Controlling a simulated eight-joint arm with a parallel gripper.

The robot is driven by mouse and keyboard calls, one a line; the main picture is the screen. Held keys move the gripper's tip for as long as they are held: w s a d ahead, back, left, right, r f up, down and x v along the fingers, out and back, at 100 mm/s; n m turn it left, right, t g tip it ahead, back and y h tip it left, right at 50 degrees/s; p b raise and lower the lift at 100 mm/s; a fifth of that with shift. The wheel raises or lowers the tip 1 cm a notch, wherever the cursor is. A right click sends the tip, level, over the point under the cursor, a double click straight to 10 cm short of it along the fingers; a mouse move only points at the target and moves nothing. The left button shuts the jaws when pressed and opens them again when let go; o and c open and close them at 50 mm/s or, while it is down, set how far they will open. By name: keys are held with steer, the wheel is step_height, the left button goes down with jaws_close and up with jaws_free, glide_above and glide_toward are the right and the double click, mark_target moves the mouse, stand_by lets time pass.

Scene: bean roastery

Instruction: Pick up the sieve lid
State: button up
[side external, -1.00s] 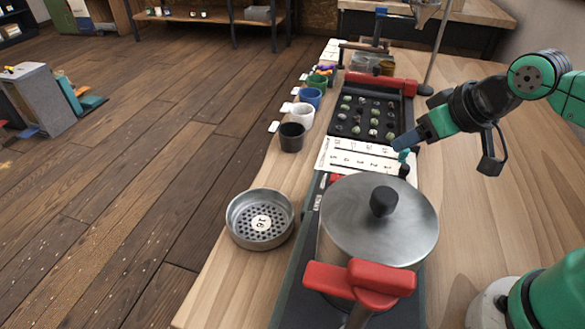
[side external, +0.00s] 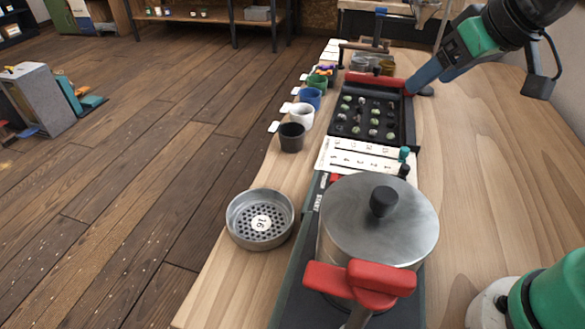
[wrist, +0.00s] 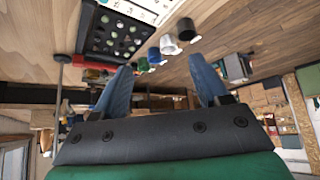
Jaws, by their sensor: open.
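A round steel lid with a black knob (side external: 383,201), which looks like the sieve lid, sits on a steel vessel (side external: 340,250) at the front of the bench. A round steel sieve (side external: 259,241) with a perforated bottom and a "16" label lies to its left, apart from it. My gripper (side external: 432,80) is in the air at the back right, far from the lid and close to the back edge of the black bean tray in the picture. In the wrist view my blue fingers (wrist: 160,66) are apart with nothing between them. The lid is not in the wrist view.
A red clamp-like handle (side external: 360,276) stands at the vessel's front. Behind the lid are a white numbered card (side external: 345,158) and a black bean tray (side external: 362,130). Several cups line the left edge, including a black one (side external: 291,138). The bench right of the lid is clear.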

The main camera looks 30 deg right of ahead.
step_height(320, 180, up, 2)
steer(key=m+g+y, duration=0.5)
steer(key=m+y, duration=0.4)
steer(key=m, duration=0.5)
glide_toward(389, 193)
steer(key=w+f, duration=0.3)
steer(key=w, duration=0.1)
steer(key=r+m+y, duration=0.1)
steer(key=s+a+r+m+g+y, duration=0.1)
steer(key=y, duration=0.1)
steer(key=s+a+r+m+g+y, duration=0.1)
steer(key=m, duration=0.1)
steer(key=shift+s+y, duration=0.2)
steer(key=shift+y, duration=0.2)
step_height(389, 193, down, 5)
steer(key=shift+w+r, duration=0.1)
steer(key=shift+r, duration=0.15)
steer(key=shift+a+f, duration=0.35)
steer(key=shift+x, duration=2.5)
jaws_close()
